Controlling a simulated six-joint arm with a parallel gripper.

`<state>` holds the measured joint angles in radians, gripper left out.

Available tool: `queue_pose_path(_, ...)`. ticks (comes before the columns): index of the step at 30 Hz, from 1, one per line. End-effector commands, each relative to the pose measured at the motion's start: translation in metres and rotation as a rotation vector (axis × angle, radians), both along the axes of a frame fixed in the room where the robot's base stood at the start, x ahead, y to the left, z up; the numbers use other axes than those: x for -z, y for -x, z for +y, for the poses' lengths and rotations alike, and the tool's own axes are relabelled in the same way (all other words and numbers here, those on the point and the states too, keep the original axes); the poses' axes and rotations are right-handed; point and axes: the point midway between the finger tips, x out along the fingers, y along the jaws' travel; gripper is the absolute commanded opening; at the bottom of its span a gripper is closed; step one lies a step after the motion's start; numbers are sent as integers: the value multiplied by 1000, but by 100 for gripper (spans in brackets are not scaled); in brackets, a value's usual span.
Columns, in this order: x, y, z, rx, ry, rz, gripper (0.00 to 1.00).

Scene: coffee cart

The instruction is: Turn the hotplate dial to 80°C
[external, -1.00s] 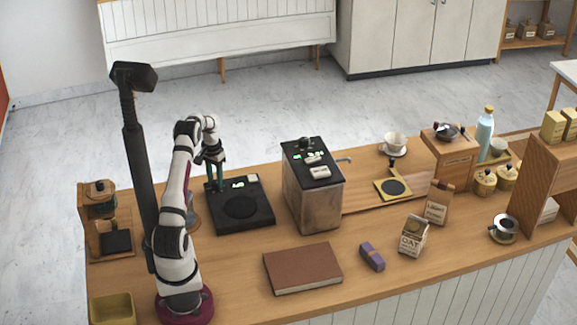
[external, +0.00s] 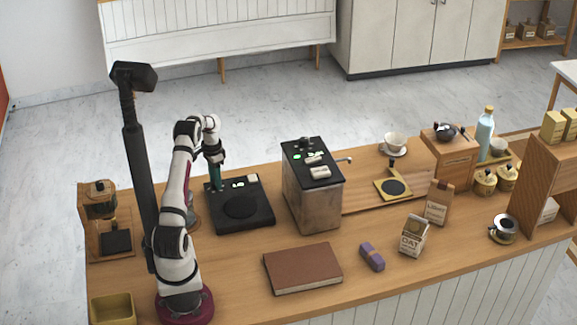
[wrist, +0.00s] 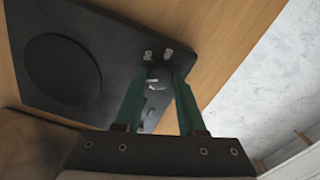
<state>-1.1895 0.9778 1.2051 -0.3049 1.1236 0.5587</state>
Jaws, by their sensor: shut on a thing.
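In the wrist view the hotplate (wrist: 110,30) fills the upper left. My gripper (external: 215,185) points down at the hotplate's back left corner. In the wrist view its green fingers (wrist: 158,88) are shut around the dark dial (wrist: 158,76), which is partly hidden between them. Pale marks show beside the dial.
A metal machine (external: 313,197) stands close to the right of the hotplate. A brown book (external: 302,268) lies in front. A wooden stand with a dripper (external: 100,212) is at the left. The counter's back edge runs just behind the hotplate.

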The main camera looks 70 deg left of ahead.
Motion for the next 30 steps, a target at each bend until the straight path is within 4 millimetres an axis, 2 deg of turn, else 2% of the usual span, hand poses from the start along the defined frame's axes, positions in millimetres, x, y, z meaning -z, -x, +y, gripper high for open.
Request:
queue_pose_path(6, -1, 0, 0, 0, -1, -1, 0)
queue_pose_path(7, -1, 0, 0, -1, -1, -1, 44)
queue_pose_path(11, -1, 0, 0, -1, -1, -1, 68)
queue_pose_path(19, -1, 0, 0, -1, 0, 0, 69)
queue_pose_path(22, -7, 0, 0, -1, -1, -1, 69)
queue_pose_path(26, -34, 0, 1, 0, -6, -2, 69)
queue_pose_path(30, -80, -1, 1, -1, -6, -3, 69)
